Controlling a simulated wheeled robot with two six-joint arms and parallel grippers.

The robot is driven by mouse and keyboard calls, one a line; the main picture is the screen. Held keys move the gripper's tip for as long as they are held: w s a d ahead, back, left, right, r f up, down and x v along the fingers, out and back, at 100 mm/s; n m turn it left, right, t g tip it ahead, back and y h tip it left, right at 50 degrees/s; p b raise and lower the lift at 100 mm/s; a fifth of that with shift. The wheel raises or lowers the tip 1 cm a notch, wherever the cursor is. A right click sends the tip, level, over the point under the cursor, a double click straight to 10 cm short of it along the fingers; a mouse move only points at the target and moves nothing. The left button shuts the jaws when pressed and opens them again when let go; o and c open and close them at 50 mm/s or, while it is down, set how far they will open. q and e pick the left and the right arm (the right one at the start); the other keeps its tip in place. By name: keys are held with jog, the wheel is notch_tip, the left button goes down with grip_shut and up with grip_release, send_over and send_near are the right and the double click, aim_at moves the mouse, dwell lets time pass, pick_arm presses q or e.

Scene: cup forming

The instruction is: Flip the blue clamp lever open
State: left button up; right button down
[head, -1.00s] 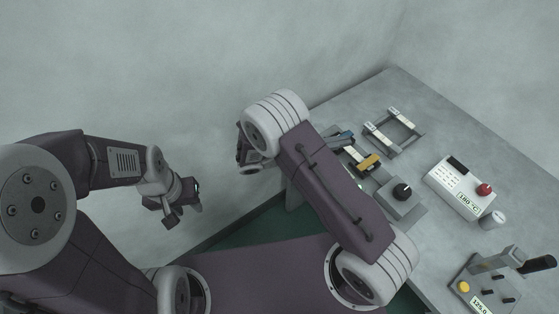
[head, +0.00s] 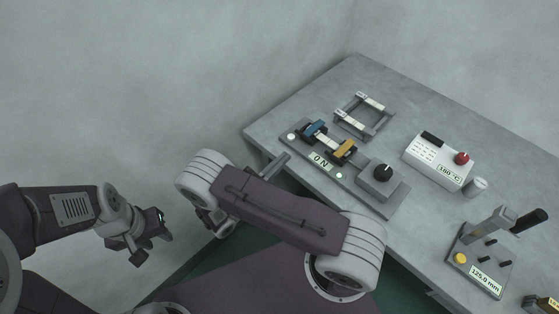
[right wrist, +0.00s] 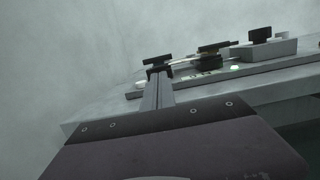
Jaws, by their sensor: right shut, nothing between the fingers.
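The blue clamp lever (head: 315,128) sits at the left end of the grey fixture on the table. It looks dark in the right wrist view (right wrist: 158,61), a flat bar over its clamp. Whether it is open cannot be told. My right gripper is partly hidden behind my own arm in the head view. Its shut, empty fingers (head: 278,162) show short of the fixture's near-left edge. In the right wrist view the fingers (right wrist: 160,80) point toward the blue lever, with the tips appearing just below it. My left gripper (head: 150,243) hangs off the table at the left, its jaws unclear.
A yellow lever (head: 344,149) sits right of the blue one, with a black knob (head: 383,173) beyond. A grey frame (head: 364,115) lies behind. A white control box (head: 439,161) and a lever press (head: 484,248) stand to the right. The table's left corner is bare.

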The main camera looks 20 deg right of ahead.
pick_arm(q)
jog(key=shift+r, duration=0.3)
pick_arm(e)
jog(key=x, duration=0.6)
jog(key=shift+w+d, duration=0.1)
pick_arm(q)
jog(key=shift+r+p, duration=0.1)
jog(key=shift+p, duration=0.25)
